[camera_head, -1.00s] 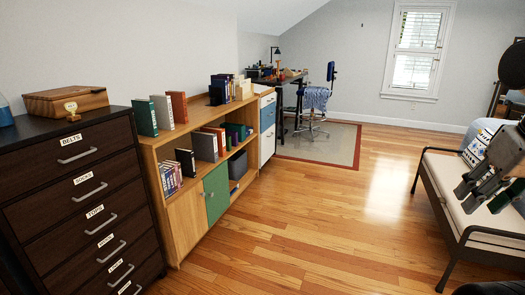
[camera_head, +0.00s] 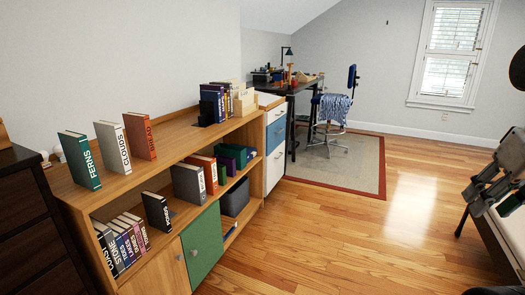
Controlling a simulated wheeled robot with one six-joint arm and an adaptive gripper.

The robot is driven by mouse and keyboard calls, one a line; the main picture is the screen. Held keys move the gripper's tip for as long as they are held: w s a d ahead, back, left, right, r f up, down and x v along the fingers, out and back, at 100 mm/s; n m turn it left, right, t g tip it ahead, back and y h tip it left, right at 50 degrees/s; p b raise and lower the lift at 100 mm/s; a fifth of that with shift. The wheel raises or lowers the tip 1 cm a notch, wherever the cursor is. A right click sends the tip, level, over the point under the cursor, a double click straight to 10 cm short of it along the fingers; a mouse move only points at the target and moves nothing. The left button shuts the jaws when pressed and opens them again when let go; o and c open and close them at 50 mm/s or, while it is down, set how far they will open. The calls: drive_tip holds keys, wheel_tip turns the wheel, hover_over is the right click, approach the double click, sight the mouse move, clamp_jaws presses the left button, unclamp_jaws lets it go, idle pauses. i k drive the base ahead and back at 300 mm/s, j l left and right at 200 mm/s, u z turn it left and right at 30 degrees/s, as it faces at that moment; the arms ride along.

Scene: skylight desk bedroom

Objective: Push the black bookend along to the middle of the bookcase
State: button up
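A small black piece that looks like the black bookend (camera_head: 206,114) stands on top of the wooden bookcase (camera_head: 172,142), toward its far end. It is at the left side of a group of dark and pale books (camera_head: 225,98) and seems to touch them, though its outline merges with the dark books. My gripper (camera_head: 489,202) is at the right edge of the view, partly cut off. Its fingers look spread with nothing between them. It is far from the bookcase, over the bed side of the room.
The FERNS (camera_head: 80,160), CLOUDS (camera_head: 113,147) and BREAD (camera_head: 139,136) books stand on the near top, with bare wood between them and the bookend. A dark dresser (camera_head: 30,225) is at the near left. The wooden floor (camera_head: 330,225) in front is clear.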

sight(207, 117)
drive_tip(key=i+l+u, duration=0.1)
drive_tip(key=i+u, duration=0.3)
drive_tip(key=i+l+u, duration=0.4)
drive_tip(key=i, duration=0.2)
drive_tip(key=i+l+u, duration=0.8)
drive_tip(key=i, duration=1.05)
